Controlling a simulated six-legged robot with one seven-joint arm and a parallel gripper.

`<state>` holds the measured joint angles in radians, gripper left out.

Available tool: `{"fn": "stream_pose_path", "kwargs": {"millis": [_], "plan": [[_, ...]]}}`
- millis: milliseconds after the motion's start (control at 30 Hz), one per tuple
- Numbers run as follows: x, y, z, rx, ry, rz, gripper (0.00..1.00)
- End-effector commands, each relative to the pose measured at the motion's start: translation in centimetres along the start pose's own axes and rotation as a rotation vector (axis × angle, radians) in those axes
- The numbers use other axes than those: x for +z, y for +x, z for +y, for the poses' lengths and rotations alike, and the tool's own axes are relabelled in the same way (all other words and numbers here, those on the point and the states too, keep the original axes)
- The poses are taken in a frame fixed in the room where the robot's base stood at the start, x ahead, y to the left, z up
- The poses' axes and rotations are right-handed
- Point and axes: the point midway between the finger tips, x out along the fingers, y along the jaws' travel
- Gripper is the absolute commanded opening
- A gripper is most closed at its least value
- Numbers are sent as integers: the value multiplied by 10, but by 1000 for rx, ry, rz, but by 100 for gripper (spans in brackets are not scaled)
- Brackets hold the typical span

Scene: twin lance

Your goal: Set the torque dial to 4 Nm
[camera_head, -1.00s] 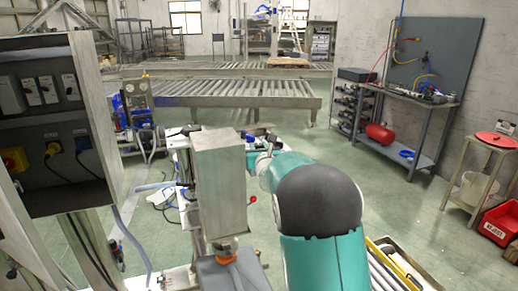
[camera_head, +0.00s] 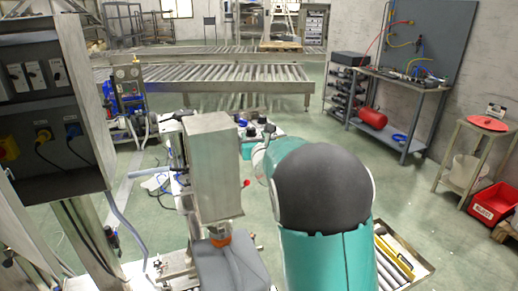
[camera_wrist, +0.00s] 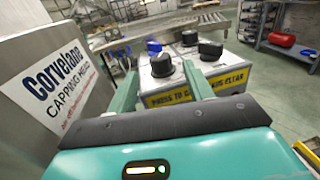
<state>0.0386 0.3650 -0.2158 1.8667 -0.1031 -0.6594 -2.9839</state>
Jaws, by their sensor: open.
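In the wrist view my gripper (camera_wrist: 160,74) is open, with its two green fingers apart and pointing at a grey control box (camera_wrist: 225,82) with yellow label strips. A black knob (camera_wrist: 161,65) on the box shows between the fingers; whether they touch it I cannot tell. A second black knob (camera_wrist: 210,50), a further black knob (camera_wrist: 190,38) and a blue knob (camera_wrist: 153,47) also stand on the box. Which one is the torque dial, and its scale, I cannot read. In the head view black knobs (camera_head: 268,130) show past my arm, which hides my gripper.
A grey capping head housing (camera_head: 214,165) stands close left of my arm; its Corvelane sign (camera_wrist: 62,80) shows in the wrist view. An electrical cabinet (camera_head: 50,120) stands at the left. Roller conveyors (camera_head: 225,75) lie behind.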

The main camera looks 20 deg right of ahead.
Motion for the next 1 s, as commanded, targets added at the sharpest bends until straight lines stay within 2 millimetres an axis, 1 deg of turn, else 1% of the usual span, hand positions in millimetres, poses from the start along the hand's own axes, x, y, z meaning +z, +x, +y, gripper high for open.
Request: {"fn": "stream_pose_path", "kwargs": {"millis": [33, 200, 300, 400, 500, 600, 1000], "plan": [[1, -13, 1, 1, 1, -1, 52], [1, -50, 1, 2, 1, -1, 52], [0, -68, 1, 2, 1, 0, 52], [0, -81, 1, 2, 0, 0, 52], [0, -88, 1, 2, 0, 1, 52], [-1, -90, 0, 1, 0, 1, 52], [-1, -90, 0, 1, 3, 2, 52]]}}
